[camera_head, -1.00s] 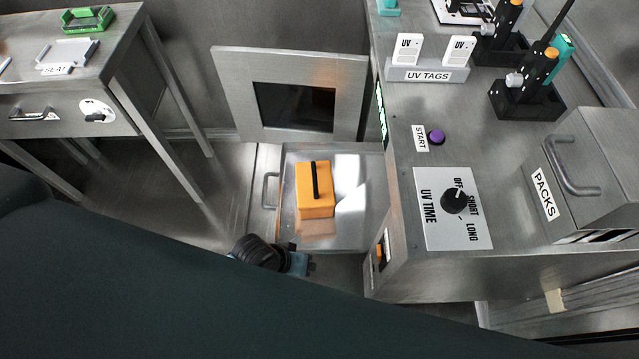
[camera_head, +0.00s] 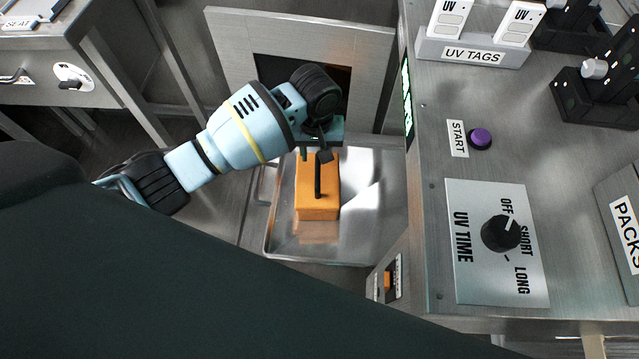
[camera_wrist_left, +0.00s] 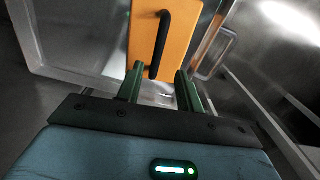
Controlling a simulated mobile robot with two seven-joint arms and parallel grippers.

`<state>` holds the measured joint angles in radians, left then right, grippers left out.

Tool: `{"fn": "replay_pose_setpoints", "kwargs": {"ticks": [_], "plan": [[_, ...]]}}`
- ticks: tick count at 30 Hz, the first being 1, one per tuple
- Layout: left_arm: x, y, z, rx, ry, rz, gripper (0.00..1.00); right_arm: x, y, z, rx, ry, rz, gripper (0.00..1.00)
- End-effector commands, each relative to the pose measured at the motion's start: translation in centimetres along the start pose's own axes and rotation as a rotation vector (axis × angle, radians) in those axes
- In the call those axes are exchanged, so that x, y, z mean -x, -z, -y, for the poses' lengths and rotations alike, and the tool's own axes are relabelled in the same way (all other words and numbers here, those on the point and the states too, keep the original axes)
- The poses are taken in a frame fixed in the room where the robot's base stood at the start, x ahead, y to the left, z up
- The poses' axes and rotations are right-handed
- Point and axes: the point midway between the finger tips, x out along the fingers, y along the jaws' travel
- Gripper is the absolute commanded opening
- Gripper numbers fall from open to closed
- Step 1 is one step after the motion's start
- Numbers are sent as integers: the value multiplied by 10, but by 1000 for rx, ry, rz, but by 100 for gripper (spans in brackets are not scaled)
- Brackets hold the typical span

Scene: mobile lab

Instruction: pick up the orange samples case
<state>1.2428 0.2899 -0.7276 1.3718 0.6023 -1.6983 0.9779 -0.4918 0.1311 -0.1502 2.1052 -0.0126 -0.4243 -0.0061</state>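The orange samples case (camera_head: 318,206) with a black bar handle on top sits in a pulled-out metal tray (camera_head: 370,225). My left gripper (camera_head: 316,155) is above the far end of the case, reaching in from the left. In the left wrist view the case (camera_wrist_left: 176,40) and its black handle lie just beyond my fingertips (camera_wrist_left: 160,80). The two fingers are apart with nothing between them, and the handle is in front of the gap. I cannot tell whether a finger touches the case. My right gripper is not in view.
A metal cabinet to the right carries a UV TIME dial (camera_head: 500,233), a purple START button (camera_head: 480,139) and UV TAGS (camera_head: 472,52). An open door with a dark window (camera_head: 372,70) stands behind the tray. A steel table (camera_head: 60,60) is at the left.

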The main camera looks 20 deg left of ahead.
Motion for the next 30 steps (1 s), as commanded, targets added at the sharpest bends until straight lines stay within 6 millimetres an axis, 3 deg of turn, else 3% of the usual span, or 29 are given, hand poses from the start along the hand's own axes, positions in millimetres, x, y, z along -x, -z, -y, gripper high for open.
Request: {"fn": "replay_pose_setpoints", "kwargs": {"ticks": [9, 17, 27, 30], "plan": [[-24, -1, 0, -2, 0, 1, 36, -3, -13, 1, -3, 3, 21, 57], [-31, -1, -1, -2, -2, 0, 36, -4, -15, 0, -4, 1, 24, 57], [-75, -5, -4, -2, 0, 2, 36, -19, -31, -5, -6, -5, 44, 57], [-79, -4, -4, -3, -2, -1, 36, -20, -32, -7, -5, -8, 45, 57]]}}
